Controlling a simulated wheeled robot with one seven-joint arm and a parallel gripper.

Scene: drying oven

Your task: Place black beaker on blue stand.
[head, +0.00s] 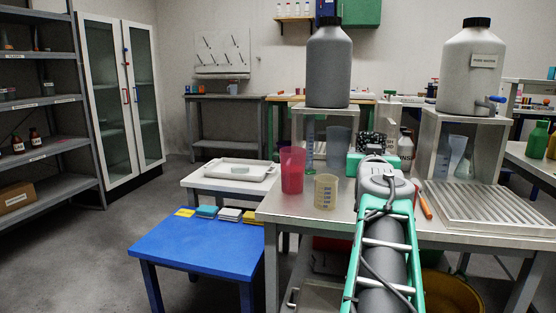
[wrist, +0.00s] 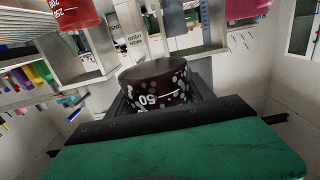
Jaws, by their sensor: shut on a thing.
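My gripper (head: 362,160) is at the work table, seen from behind in the head view, so its fingers are mostly hidden. It is shut on the black beaker (head: 370,142), whose dark, white-marked side shows just beyond the green gripper body. In the wrist view the black beaker (wrist: 152,92) sits between the dark fingers (wrist: 155,105), with white marks on its wall. The blue stand (head: 195,248) is a low blue table at the lower left of the head view, clearly apart from the gripper. Its front and middle are bare.
A red beaker (head: 292,172) and a yellowish beaker (head: 326,192) stand on the metal table left of my gripper. Several small colored blocks (head: 229,214) lie along the blue stand's back edge. A white tray (head: 235,171) stands behind it. A ribbed metal rack (head: 490,205) lies right.

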